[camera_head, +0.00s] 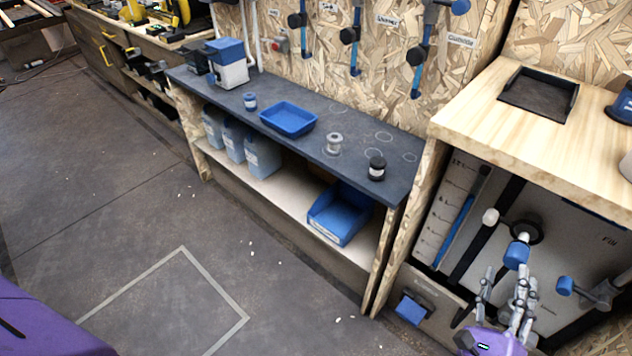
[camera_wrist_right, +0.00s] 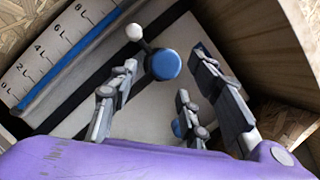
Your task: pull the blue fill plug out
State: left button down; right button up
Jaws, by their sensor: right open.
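The blue fill plug (camera_head: 517,255) sits at the dark round port (camera_head: 523,231) on the grey panel in the right-hand bay. In the right wrist view the round blue plug end (camera_wrist_right: 163,65) shows near the top middle, between the spread fingers. My right gripper (camera_head: 507,282) is open and empty, its fingertips just below the plug in the head view; contact cannot be told. The word "Fill" shows to the right of the port. My left gripper is not in view.
A white-tipped lever (camera_head: 490,216) stands close left of the plug. A valve with a blue knob (camera_head: 565,286) is close on the right. A wooden counter (camera_head: 480,110) overhangs the bay. A level scale (camera_head: 455,205) is on its left.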

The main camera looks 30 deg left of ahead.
jog(key=v, duration=0.7)
jog(key=shift+a, duration=0.1)
